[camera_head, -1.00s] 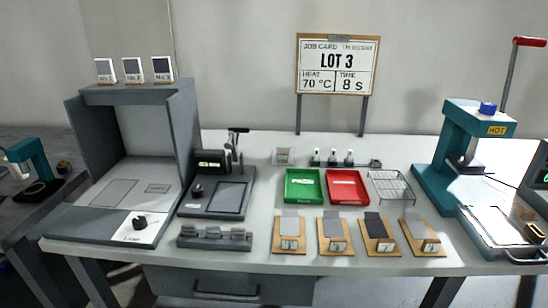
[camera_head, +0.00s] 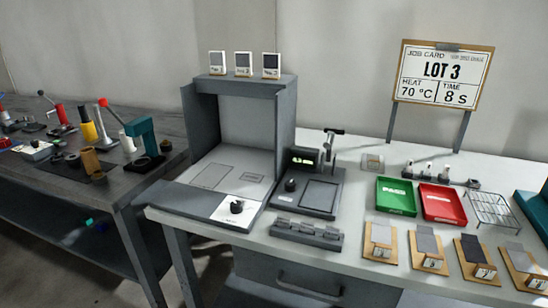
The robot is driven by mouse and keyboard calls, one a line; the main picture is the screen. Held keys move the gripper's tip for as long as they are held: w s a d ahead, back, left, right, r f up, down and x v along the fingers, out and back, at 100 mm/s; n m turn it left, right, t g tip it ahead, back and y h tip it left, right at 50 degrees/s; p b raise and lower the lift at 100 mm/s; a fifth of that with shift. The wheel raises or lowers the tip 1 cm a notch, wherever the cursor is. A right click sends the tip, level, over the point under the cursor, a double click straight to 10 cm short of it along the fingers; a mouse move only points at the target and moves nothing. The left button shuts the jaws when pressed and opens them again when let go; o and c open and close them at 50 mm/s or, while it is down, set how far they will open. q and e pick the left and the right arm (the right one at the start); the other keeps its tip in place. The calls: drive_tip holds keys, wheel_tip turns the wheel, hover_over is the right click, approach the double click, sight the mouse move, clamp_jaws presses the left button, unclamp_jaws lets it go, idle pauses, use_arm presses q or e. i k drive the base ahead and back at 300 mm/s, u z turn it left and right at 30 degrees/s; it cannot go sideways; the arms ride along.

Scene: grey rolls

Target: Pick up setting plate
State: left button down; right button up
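No label marks a setting plate, so I cannot tell for sure which thing it is. A low dark grey holder (camera_head: 306,234) with small grey blocks or plates along it lies at the front edge of the light table. Behind it stands a dark device (camera_head: 309,190) with a flat square plate, a knob, a lit green display and a lever. Several wooden boards with grey swatches stand at the right, among them one board (camera_head: 380,243) closest to the holder. Neither of my grippers is in view.
A grey booth (camera_head: 285,120) with sample cards on top stands left of the device. A green tray (camera_head: 396,196), a red tray (camera_head: 442,204) and a wire rack (camera_head: 492,210) lie to the right. A job card sign (camera_head: 443,75) stands behind. A darker bench (camera_head: 112,190) with tools is at the left.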

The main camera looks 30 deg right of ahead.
sight(372, 163)
drive_tip(key=u, duration=0.85)
drive_tip(key=k, duration=0.75)
drive_tip(key=z, duration=1.25)
